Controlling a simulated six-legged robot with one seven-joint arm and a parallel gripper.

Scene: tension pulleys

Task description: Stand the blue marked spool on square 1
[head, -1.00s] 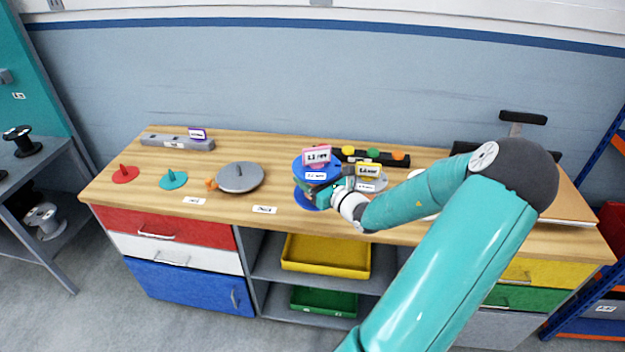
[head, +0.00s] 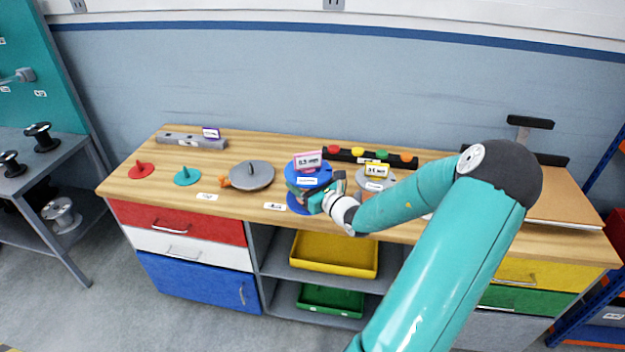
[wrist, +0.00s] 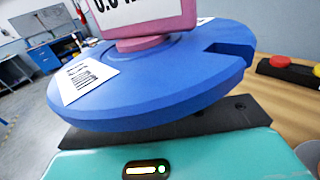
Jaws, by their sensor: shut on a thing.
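The blue spool (head: 309,179) stands upright near the bench's front edge, with a pink tag (head: 308,160) on top. My gripper (head: 318,202) is shut on it between its upper and lower blue flanges, from the right. In the wrist view the upper blue flange (wrist: 150,82), with a slot and a white label, lies just above the dark jaws. The jaw tips and the spool's core are hidden there. I cannot tell whether the lower flange touches the bench. White labels (head: 275,206) lie along the front edge; their text is too small to read, so I cannot identify square 1.
A grey spool with a yellow tag (head: 376,170) stands close on the right. A black button bar (head: 350,155) lies behind. A grey disc (head: 252,174) with an orange part is left, then teal (head: 187,177) and red (head: 141,171) discs.

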